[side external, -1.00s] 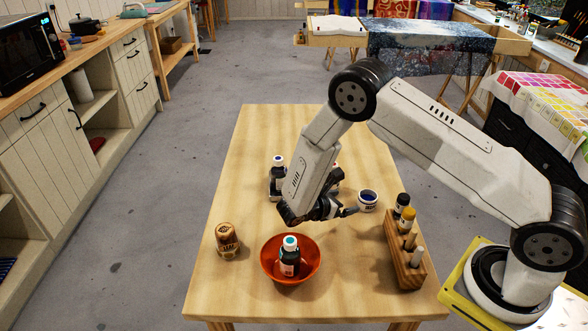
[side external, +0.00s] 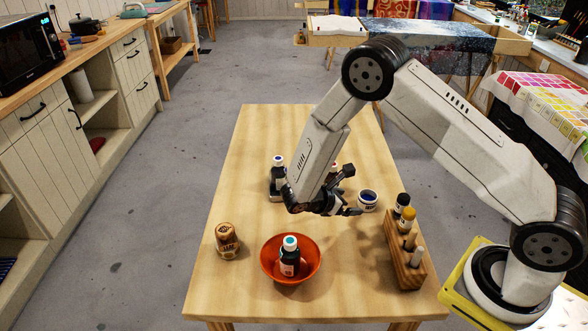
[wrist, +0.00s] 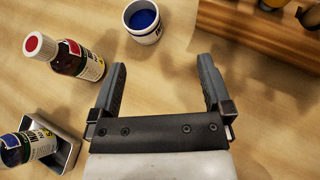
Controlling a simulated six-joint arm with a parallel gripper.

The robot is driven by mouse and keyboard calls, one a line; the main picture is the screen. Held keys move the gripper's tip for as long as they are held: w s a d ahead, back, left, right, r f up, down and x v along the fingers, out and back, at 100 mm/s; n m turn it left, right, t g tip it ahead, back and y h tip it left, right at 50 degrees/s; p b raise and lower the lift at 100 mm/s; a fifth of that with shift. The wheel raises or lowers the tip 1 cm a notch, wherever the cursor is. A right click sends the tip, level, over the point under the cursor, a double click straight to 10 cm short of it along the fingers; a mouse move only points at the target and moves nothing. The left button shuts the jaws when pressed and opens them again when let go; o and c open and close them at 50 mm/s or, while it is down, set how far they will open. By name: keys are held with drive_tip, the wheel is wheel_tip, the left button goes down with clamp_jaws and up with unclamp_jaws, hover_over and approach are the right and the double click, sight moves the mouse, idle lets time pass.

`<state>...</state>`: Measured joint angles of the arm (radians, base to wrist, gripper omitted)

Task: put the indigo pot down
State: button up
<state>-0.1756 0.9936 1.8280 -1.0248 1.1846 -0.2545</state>
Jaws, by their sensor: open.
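The indigo pot (side external: 368,200) is a small white open pot with dark blue inside. It stands upright on the wooden table (side external: 340,285), just right of my gripper in the side view. In the wrist view the pot (wrist: 143,22) sits beyond the fingertips and a little left of the gap between them. My gripper (side external: 352,207) is open and empty above the table, and its two fingers (wrist: 163,75) show apart with only bare wood between them. The fingers do not touch the pot.
A red-capped bottle (wrist: 68,57) and a blue-capped bottle (wrist: 30,147) in a metal tray are left of the fingers. An orange bowl (side external: 268,262) holds a teal-capped bottle (side external: 290,257). A brown jar (side external: 228,240) stands at left, a wooden rack (side external: 396,258) at right.

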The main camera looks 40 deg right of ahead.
drive_tip(key=s+a+r+m+t+y, duration=0.2)
drive_tip(key=s+a+r+m+y, duration=0.1)
drive_tip(key=s+r+m+y, duration=0.1)
drive_tip(key=s+a+r+m+t+y, duration=0.3)
drive_tip(key=s+a+r+m+y, duration=0.1)
drive_tip(key=r+m+y, duration=0.3)
drive_tip(key=shift+s+a+r+m, duration=0.3)
drive_tip(key=shift+s+r+m, duration=0.6)
drive_tip(key=shift+m, duration=0.9)
drive_tip(key=shift+w+r, duration=0.2)
drive_tip(key=shift+w, duration=0.05)
